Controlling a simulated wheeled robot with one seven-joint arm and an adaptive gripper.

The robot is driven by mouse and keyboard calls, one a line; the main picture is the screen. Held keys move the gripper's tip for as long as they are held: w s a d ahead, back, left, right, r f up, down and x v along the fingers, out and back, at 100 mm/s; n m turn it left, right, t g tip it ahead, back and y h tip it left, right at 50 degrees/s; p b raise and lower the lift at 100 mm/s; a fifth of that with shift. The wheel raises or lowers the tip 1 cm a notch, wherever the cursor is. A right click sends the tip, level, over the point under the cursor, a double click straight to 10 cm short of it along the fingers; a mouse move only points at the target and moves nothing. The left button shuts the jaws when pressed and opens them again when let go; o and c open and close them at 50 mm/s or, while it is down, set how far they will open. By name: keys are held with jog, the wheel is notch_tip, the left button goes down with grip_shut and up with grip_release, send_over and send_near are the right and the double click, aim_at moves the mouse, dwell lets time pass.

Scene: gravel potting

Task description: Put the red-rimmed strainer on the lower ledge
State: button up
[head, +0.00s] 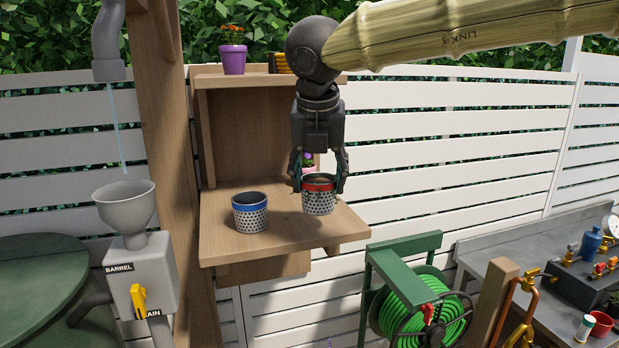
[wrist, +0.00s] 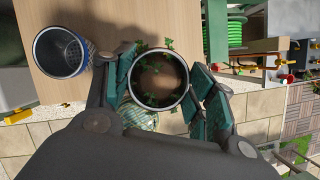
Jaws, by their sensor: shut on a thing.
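The red-rimmed strainer (head: 319,200) is a perforated metal cup with a red band, upright between the fingers of my gripper (head: 319,178). My gripper is shut on its sides. In the wrist view the strainer (wrist: 158,78) shows from above, with brown matter and green leafy bits inside. The lower ledge (head: 275,238) is a wooden shelf. The strainer is at or just above its right part; I cannot tell whether its base touches the wood.
A blue-rimmed strainer (head: 249,214) stands on the ledge to the left. A purple flower is partly hidden behind my gripper. An upper shelf (head: 215,81) holds a purple pot (head: 233,59). A green hose reel (head: 405,295) stands below right. Bare wood lies between the strainers.

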jog(key=shift+w+a+f+p, duration=0.1)
jog(key=shift+w+a+p, duration=0.25)
jog(key=shift+w, duration=0.65)
jog(key=shift+w+a+p, duration=0.25)
jog(key=shift+w+a, duration=0.1)
jog(key=shift+w, duration=0.6)
notch_tip(320, 180, down, 3)
jog(key=shift+w+a+r+p, duration=0.1)
jog(key=shift+w+p, duration=0.05)
jog(key=shift+p, duration=0.55)
jog(key=shift+f, duration=0.45)
jog(key=shift+f, duration=0.1)
jog(key=o, duration=1)
jog(key=b+v, duration=0.2)
jog(key=v, duration=1)
jog(key=shift+b, duration=0.4)
